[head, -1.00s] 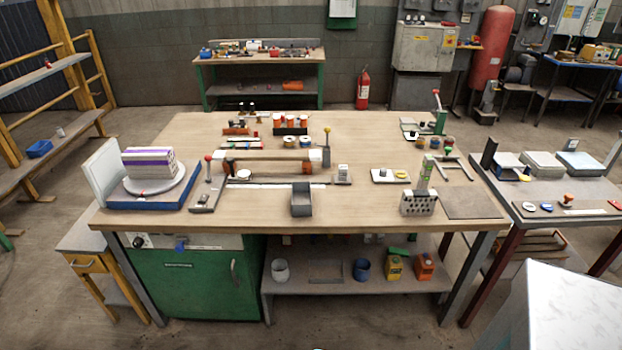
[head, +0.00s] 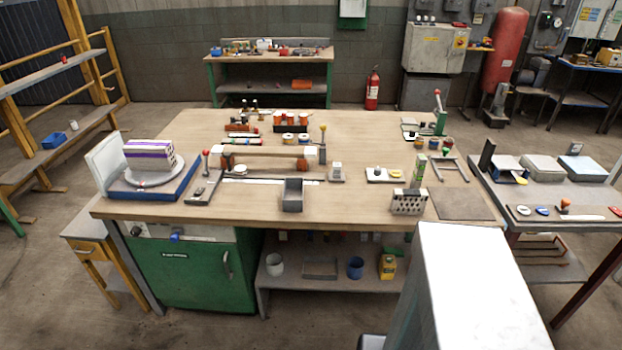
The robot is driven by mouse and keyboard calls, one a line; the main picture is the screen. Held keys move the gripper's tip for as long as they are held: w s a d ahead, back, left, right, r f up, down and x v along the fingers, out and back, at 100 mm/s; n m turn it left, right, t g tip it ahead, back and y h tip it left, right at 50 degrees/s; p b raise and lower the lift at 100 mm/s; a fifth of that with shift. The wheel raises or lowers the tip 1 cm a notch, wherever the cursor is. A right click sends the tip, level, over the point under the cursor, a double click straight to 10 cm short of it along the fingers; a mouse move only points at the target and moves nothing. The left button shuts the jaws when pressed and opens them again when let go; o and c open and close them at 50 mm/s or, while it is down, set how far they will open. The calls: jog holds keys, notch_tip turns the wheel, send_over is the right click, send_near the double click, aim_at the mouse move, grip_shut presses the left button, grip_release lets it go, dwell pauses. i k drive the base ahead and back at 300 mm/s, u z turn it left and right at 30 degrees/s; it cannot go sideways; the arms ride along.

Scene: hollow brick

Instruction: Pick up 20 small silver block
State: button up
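I cannot pick out a small silver block marked 20 for certain; no such number is readable at this size. A small light-grey block (head: 337,170) stands on a dark base near the middle of the workbench (head: 340,215). A larger grey open-topped box (head: 292,196) stands near the bench's front edge. A grey perforated block (head: 408,201) stands to its right, also near the front edge. My gripper is not in view. A large white part of mine (head: 480,285) fills the lower right and hides part of the bench's lower shelf.
A striped brick (head: 150,155) sits on a round turntable (head: 132,179) at the bench's left. Spools, a lever stand (head: 440,118) and small tools stand farther back. A side table (head: 545,195) is at right. Bare floor (head: 60,270) lies at left.

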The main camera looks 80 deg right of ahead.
aim_at(336, 166)
jog(key=u, duration=0.8)
jog(key=k, duration=2.25)
jog(key=z, duration=0.45)
